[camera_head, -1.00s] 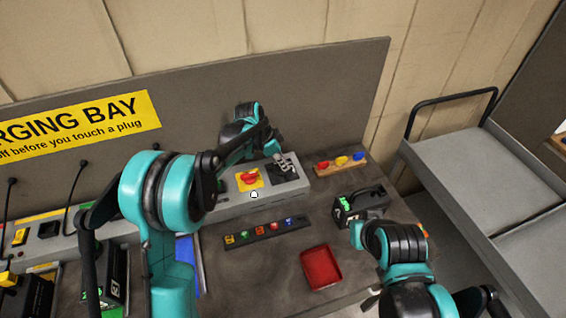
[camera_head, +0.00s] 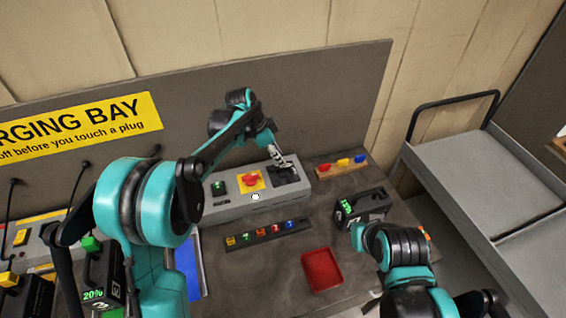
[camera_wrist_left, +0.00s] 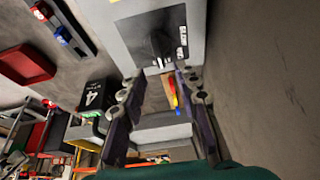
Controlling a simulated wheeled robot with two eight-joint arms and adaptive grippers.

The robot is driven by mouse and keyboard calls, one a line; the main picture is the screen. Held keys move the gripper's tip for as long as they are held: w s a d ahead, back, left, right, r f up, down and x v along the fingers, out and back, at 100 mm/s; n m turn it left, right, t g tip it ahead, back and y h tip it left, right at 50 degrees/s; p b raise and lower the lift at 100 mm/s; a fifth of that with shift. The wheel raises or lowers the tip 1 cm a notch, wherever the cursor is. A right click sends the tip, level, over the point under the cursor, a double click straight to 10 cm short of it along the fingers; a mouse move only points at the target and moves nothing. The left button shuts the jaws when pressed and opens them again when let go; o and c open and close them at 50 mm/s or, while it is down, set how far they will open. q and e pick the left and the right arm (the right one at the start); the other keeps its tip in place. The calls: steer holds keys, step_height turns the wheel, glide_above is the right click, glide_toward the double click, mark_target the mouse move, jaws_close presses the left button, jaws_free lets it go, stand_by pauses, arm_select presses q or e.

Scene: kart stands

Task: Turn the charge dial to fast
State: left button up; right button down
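The charge dial is a black knob (camera_wrist_left: 160,45) on a dark panel (camera_head: 292,179) at the right end of the grey console. Small white lettering shows beside the knob in the left wrist view; SLOW seems readable, but the pointer's setting is unclear. My left gripper (camera_head: 287,164) is above this panel. In the left wrist view its fingers (camera_wrist_left: 160,88) are spread, with the knob ahead between and beyond the tips and nothing held. Contact with the knob cannot be told. My right arm is folded at lower right; only a small grey piece, possibly its gripper (camera_head: 371,304), shows.
The console (camera_head: 240,205) also carries a red switch on yellow (camera_head: 251,180). In front are a strip of coloured pieces (camera_head: 268,233), a red tray (camera_head: 322,270) and a black battery (camera_head: 362,208). A rail of coloured knobs (camera_head: 342,164) lies right. A wall panel stands behind.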

arm_select(q)
steer(key=v, duration=0.6)
steer(key=shift+r, duration=0.15)
steer(key=shift+a, duration=0.1)
steer(key=s+a+r+n+t+y+b, duration=0.1)
steer(key=s+a+n, duration=0.3)
steer(key=s, duration=0.3)
steer(key=s+a+r+n+t+y+b, duration=0.1)
steer(key=s+a+n+t, duration=0.15)
steer(key=s, duration=0.45)
steer(key=s+a+f+n+t+y+b, duration=0.1)
steer(key=s+a+f+n, duration=0.2)
steer(key=s, duration=0.3)
steer(key=s+a+f+n+t+y+b, duration=0.1)
steer(key=s+a+f+n, duration=0.3)
steer(key=s, duration=0.3)
steer(key=shift+s+n, duration=0.35)
steer(key=shift+n, duration=0.2)
steer(key=shift+a, duration=0.2)
